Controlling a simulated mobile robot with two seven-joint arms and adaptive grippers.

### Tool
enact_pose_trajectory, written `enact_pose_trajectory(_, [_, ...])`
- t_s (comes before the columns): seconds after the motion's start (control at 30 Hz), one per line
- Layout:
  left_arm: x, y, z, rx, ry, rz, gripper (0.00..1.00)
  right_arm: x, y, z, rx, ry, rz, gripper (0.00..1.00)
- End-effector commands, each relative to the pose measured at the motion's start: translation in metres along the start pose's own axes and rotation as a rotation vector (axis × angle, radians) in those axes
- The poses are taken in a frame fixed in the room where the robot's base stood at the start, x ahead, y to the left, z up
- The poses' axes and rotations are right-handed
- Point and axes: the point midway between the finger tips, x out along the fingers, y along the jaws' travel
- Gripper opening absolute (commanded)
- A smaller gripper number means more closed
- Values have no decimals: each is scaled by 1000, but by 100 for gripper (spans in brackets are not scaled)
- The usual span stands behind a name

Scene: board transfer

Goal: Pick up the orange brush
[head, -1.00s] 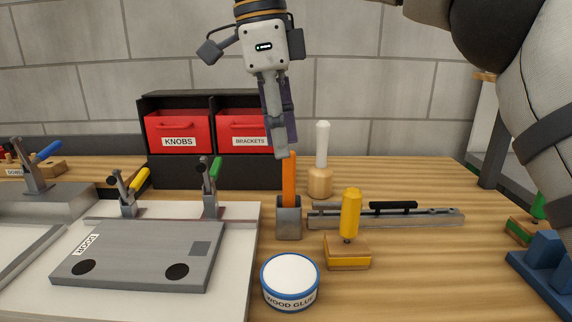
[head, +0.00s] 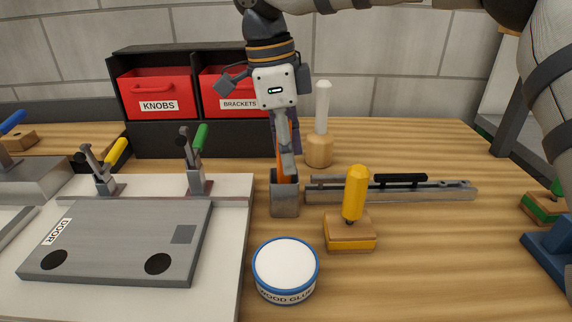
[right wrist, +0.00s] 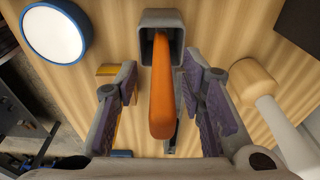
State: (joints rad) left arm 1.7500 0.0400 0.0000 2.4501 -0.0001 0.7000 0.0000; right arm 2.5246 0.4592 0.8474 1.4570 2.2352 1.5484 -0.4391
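The orange brush (head: 280,165) stands upright in a small grey square holder (head: 284,202) on the wooden bench. In the right wrist view the brush's orange handle (right wrist: 162,92) rises out of the holder (right wrist: 158,22) toward the camera. My right gripper (head: 289,172) has come down over the handle from above. In the right wrist view its fingers (right wrist: 163,105) are open, one on each side of the handle, with gaps between. The lower end of the brush is hidden inside the holder. My left gripper is not in view.
A wood glue tub (head: 285,268) stands in front of the holder, and a yellow-handled tool (head: 355,195) on a wood block is to its right. A white-handled tool (head: 322,125) and a metal rail (head: 445,192) are close by. Red bins (head: 157,92) stand behind. A grey door panel (head: 115,240) lies left.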

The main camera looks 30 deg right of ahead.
Motion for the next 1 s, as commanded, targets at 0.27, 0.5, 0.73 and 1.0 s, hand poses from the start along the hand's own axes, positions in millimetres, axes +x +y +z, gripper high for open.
enact_pose_trajectory(0.27, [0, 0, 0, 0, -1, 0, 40, 6, 0, 0, 0, 0, 1, 32])
enact_pose_trajectory(0.5, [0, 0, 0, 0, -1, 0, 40, 6, 0, 0, 0, 0, 1, 0])
enact_pose_trajectory(0.73, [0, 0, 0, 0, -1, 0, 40, 4, 0, 0, 0, 0, 1, 0])
enact_pose_trajectory(1.0, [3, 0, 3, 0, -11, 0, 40, -51, -1, -7, 1, -2, 0, 0])
